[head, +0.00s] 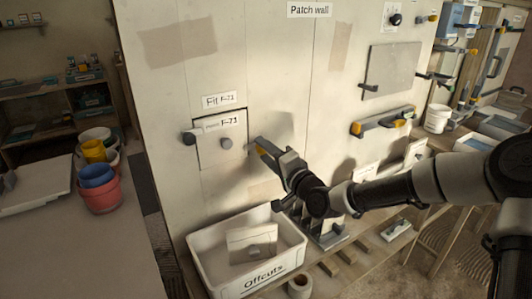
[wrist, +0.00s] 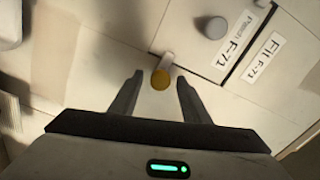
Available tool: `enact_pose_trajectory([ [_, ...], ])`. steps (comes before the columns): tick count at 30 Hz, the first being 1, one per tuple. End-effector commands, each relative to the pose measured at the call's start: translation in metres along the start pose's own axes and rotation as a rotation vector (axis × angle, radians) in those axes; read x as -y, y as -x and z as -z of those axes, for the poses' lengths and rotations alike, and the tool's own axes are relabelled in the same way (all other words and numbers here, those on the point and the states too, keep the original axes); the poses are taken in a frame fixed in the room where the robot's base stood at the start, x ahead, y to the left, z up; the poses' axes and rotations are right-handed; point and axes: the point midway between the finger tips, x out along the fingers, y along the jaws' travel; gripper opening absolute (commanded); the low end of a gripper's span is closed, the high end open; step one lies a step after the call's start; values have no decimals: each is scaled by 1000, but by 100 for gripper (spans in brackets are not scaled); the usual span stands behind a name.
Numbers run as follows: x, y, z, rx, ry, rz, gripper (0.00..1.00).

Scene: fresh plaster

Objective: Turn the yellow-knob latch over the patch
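The patch panel (head: 212,155) is set in the wall, with a grey round knob on its face; it also shows at the upper right of the wrist view (wrist: 190,42). The yellow knob (wrist: 160,79) of the latch is in the wrist view, with a short pale bar (wrist: 168,60) running from it towards the patch's edge. In the head view my gripper (head: 256,145) is just right of the patch and hides the latch.
A white Offcuts bin (head: 205,260) stands below, holding a pale piece. A dark knob (head: 189,138) is at the patch's left edge. A yellow-ended level (head: 383,121) and a grey square panel (head: 392,70) are on the wall to the right.

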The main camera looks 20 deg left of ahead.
Motion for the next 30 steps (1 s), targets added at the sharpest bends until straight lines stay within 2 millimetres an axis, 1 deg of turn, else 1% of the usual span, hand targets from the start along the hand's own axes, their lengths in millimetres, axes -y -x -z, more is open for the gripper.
enact_pose_trajectory([
  [5, 0, 1, 0, -1, -1, 0, 43],
  [8, 0, 9, 1, -1, -1, 0, 43],
  [10, 1, 18, 2, -2, -1, -1, 43],
  [14, 1, 46, 2, -2, -1, -2, 43],
  [18, 1, 82, 2, -3, -1, -3, 43],
  [24, 1, 130, 2, -4, -2, -3, 43],
  [27, 1, 148, 2, -3, -2, -2, 43],
  [30, 1, 162, 2, -3, -1, -1, 43],
])
